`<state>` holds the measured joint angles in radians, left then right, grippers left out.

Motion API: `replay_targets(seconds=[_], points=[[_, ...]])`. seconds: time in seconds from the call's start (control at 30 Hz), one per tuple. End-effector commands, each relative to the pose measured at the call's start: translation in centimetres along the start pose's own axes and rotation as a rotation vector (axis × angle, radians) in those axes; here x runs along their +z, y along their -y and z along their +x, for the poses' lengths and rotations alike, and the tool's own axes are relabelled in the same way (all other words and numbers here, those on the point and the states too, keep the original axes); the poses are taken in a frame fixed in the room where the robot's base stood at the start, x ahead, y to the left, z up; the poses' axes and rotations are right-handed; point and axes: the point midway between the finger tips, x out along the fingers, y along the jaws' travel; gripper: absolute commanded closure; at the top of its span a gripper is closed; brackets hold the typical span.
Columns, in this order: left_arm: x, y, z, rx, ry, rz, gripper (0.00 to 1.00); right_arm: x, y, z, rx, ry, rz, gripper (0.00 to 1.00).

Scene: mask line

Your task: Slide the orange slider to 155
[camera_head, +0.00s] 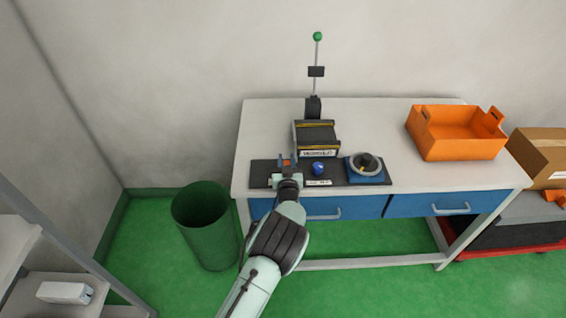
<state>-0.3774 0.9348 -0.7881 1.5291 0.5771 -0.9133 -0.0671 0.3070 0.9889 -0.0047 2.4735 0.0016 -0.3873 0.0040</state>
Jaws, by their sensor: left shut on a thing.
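My left gripper (286,177) reaches from below over the left part of a dark panel (262,171) near the front edge of the table. It is shut on the orange slider (283,162), of which only small bits show beyond the fingers. The scale and its numbers are hidden or too small to read, so I cannot tell the slider's value. A blue knob (318,168) sits on the panel just right of the gripper. My right gripper is not in view.
A blue-based round dial (365,165) is at the panel's right end. Behind stands a dark machine (316,136) with a green-tipped lever (317,37). An orange crate (457,147) is on the table's right. A green bin (206,225) stands on the floor left of the table (390,112).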

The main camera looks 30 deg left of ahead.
Motion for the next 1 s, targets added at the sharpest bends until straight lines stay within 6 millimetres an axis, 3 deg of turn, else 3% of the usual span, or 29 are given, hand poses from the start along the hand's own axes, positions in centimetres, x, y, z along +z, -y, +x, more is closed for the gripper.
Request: replay_targets(seconds=[0.07, 0.27, 0.3, 0.37, 0.77, 1.0], points=[[0.1, -0.9, 0.0, 0.004, -0.002, -0.005, 1.0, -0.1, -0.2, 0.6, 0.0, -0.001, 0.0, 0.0], [-0.1, -0.9, 0.0, 0.003, -0.002, -0.002, 1.0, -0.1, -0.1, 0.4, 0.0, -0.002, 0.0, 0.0], [-0.1, -0.9, 0.0, 0.003, -0.002, -0.002, 0.66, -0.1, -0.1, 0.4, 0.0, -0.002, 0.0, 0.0], [-0.1, -0.9, 0.0, 0.003, -0.002, -0.001, 0.49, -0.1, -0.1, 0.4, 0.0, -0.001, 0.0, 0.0], [0.0, -0.8, -0.6, 0.002, 0.0, -0.002, 0.49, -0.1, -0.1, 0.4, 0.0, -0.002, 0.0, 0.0], [0.0, -0.9, -4.6, 0.004, 0.003, -0.004, 0.49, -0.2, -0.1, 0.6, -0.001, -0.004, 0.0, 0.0]])
